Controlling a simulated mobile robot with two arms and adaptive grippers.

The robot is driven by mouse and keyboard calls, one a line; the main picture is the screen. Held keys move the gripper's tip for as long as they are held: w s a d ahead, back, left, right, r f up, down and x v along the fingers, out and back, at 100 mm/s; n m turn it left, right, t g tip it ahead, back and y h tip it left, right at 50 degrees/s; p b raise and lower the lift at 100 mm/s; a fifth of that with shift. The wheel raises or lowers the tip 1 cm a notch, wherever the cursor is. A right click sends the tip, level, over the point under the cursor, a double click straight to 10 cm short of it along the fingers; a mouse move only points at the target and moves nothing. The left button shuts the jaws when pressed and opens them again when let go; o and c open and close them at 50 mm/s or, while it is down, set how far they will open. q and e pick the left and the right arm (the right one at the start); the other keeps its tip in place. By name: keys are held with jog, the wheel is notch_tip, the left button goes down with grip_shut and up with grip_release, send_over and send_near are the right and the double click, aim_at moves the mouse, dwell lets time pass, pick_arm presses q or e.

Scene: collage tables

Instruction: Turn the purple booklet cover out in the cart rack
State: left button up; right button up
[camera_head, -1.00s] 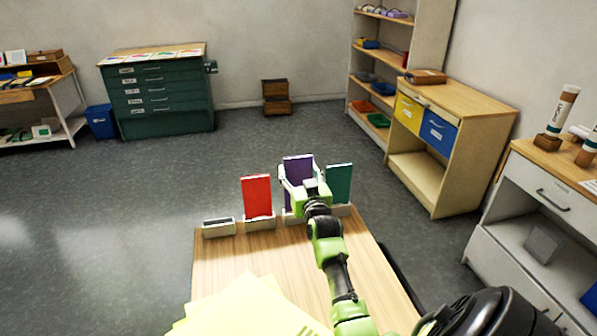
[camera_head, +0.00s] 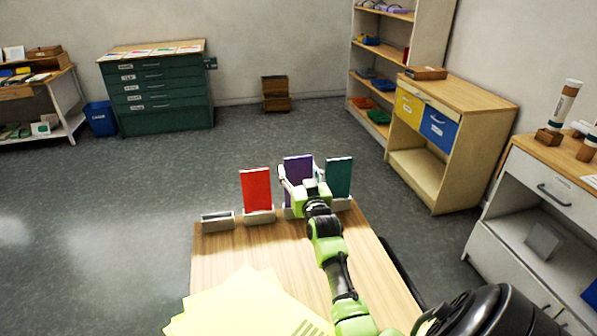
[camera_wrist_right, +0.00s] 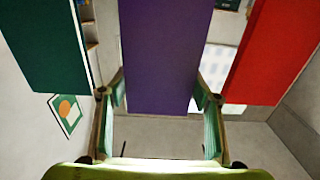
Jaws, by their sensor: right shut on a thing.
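The purple booklet (camera_head: 298,168) stands upright in the rack at the far edge of the cart top, between a red booklet (camera_head: 255,188) on the left and a green booklet (camera_head: 338,177) on the right. My right gripper (camera_head: 297,183) is shut on the purple booklet, with its fingers at the two side edges. In the right wrist view the purple booklet (camera_wrist_right: 163,55) fills the middle between the fingers (camera_wrist_right: 160,100). The green booklet (camera_wrist_right: 42,45) is on the left there and the red booklet (camera_wrist_right: 272,50) on the right. My left gripper is not in view.
Yellow sheets (camera_head: 240,305) lie at the front of the wooden cart top (camera_head: 225,260). A shelf unit (camera_head: 455,180) with yellow and blue bins stands to the right. Open floor lies beyond the cart.

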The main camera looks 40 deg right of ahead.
jog(key=shift+f+b, duration=0.8)
jog(key=shift+f, duration=0.45)
jog(key=o, duration=1.6)
jog(key=v, duration=1.2)
